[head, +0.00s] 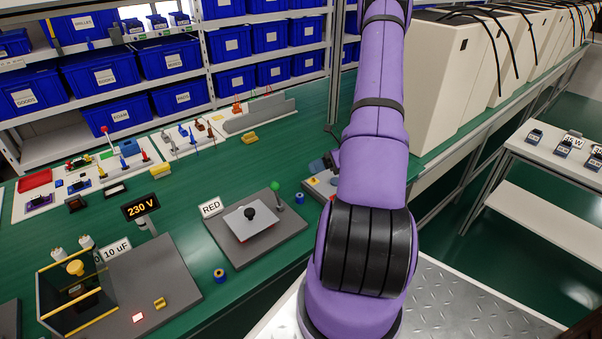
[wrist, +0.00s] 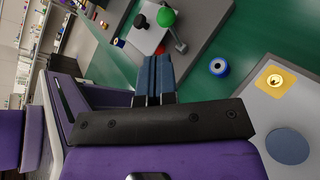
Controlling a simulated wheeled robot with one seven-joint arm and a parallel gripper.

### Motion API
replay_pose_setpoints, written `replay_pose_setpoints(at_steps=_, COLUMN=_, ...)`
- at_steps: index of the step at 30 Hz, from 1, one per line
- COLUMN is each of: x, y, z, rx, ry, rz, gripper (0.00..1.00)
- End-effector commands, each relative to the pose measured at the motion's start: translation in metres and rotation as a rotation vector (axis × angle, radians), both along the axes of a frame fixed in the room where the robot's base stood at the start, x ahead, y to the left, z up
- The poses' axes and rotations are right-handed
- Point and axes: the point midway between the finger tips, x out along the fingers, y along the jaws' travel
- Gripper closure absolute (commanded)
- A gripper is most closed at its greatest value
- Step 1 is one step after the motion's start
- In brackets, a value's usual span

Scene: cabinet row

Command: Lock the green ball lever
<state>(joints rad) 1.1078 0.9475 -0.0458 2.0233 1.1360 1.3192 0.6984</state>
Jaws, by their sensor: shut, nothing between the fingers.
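The green ball lever (head: 275,187) stands at the right edge of a grey plate labelled RED, its green ball on top of a short metal stem. The green ball (wrist: 166,17) also shows in the wrist view, with the metal lever part (wrist: 179,40) running down and right from it. My gripper (wrist: 156,60) is shut and empty, its blue-grey fingers pointing toward the lever. In the wrist view the fingertips lie just below the ball; I cannot tell whether they touch it. In the head view my arm hides most of the gripper, which is right of the lever.
A light square plate with a black knob (head: 249,213) lies beside the lever. A blue ring (wrist: 219,67) lies on the green bench. A grey panel with a yellow piece (wrist: 274,81) is at the right.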

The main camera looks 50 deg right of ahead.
Motion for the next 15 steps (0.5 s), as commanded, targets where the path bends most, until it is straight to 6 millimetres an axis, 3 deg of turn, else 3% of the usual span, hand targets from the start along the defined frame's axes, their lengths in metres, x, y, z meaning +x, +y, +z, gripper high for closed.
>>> replay_pose_setpoints(at_steps=6, x=-0.018, y=-0.020, z=0.010, rx=-0.001, ry=-0.001, rz=0.001, gripper=1.00)
replay_pose_setpoints(at_steps=15, x=-0.024, y=-0.026, z=0.013, rx=0.000, ry=-0.001, rz=0.001, gripper=1.00)
